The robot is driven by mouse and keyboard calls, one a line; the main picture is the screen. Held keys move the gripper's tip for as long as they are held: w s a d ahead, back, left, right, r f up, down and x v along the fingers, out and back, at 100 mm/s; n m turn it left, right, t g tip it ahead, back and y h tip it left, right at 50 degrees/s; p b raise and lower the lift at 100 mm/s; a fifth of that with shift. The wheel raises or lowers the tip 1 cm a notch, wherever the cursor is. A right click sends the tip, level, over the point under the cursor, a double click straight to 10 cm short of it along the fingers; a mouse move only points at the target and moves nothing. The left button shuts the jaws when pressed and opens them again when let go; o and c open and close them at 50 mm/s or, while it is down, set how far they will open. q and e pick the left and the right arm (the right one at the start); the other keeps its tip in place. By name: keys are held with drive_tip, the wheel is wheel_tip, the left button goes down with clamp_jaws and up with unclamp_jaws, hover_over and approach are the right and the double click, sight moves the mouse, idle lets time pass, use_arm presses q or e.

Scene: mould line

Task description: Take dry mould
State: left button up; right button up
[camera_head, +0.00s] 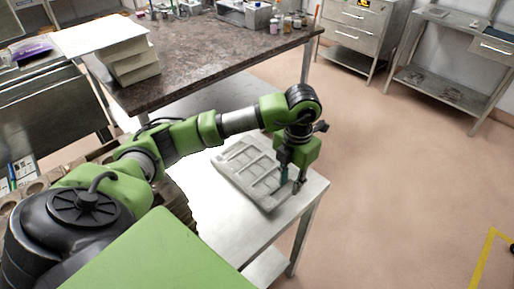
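The mould (238,163) is a light grey tray with several rectangular compartments. It lies on a small pale metal table (212,212). My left gripper (291,184) points down at the mould's right end. Its two fingers show slightly apart there, one over the mould and one near its outer edge. I cannot tell whether they touch or clamp the rim. The gripper hides part of the mould's right end. My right gripper is not in view. Whether the mould is dry does not show.
A dark-topped workbench (200,65) stands behind, with stacked pale blocks (132,62) and small jars on it. Metal drawer cabinets (355,30) and a shelf unit (455,60) stand at the back right.

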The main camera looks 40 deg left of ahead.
sight(288, 194)
use_arm(q)
drive_tip(key=shift+f+p, duration=0.5)
drive_tip(key=shift+f, duration=0.1)
wheel_tip(288, 194, down, 4)
drive_tip(key=shift+a+r+p, duration=0.15)
drive_tip(key=shift+r+p, duration=0.1)
drive_tip(key=shift+p, duration=0.65)
drive_tip(key=shift+w+f, duration=0.1)
drive_tip(key=shift+f, duration=0.4)
drive_tip(key=shift+r, duration=0.1)
clamp_jaws()
